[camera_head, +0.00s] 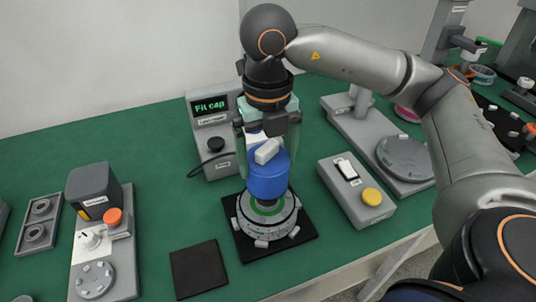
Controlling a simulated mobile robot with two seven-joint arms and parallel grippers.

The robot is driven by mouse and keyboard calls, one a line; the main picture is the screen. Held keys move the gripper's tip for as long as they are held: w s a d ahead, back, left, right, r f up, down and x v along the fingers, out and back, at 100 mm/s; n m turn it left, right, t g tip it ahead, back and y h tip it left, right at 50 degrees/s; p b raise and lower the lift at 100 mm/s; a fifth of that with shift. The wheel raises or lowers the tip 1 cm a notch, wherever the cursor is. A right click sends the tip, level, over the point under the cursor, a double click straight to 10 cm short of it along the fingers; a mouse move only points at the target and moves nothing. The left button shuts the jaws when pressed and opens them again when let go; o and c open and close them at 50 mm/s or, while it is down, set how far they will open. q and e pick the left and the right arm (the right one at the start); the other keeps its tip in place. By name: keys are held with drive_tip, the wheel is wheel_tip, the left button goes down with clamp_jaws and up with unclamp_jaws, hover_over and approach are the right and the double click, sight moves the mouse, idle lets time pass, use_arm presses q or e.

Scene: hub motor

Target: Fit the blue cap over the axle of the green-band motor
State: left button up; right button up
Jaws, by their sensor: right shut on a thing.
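The blue cap (267,178) is an upright blue cylinder with a pale block-like grip (267,150) on top. My right gripper (267,152) points down and is shut on the cap's top. The cap is directly above the middle of the green-band motor (266,222), a grey round hub with a green ring and several light studs around its rim. The motor sits on a black mat (308,226). The axle is hidden by the cap, and I cannot tell how far the cap is down over it. My left gripper is not in view.
A display unit reading "Fit cap" (210,106) stands behind the motor. A box with a yellow button (372,196) is to the right. An empty black mat (198,270) lies at front left. A grey station with an orange knob (113,217) stands farther left.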

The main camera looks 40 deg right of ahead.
drive_tip(key=shift+f, duration=0.4)
drive_tip(key=shift+f+b, duration=1.25)
drive_tip(key=shift+b, duration=0.05)
drive_tip(key=shift+f+b, duration=1.05)
drive_tip(key=shift+f, duration=0.1)
drive_tip(key=o, duration=1.1)
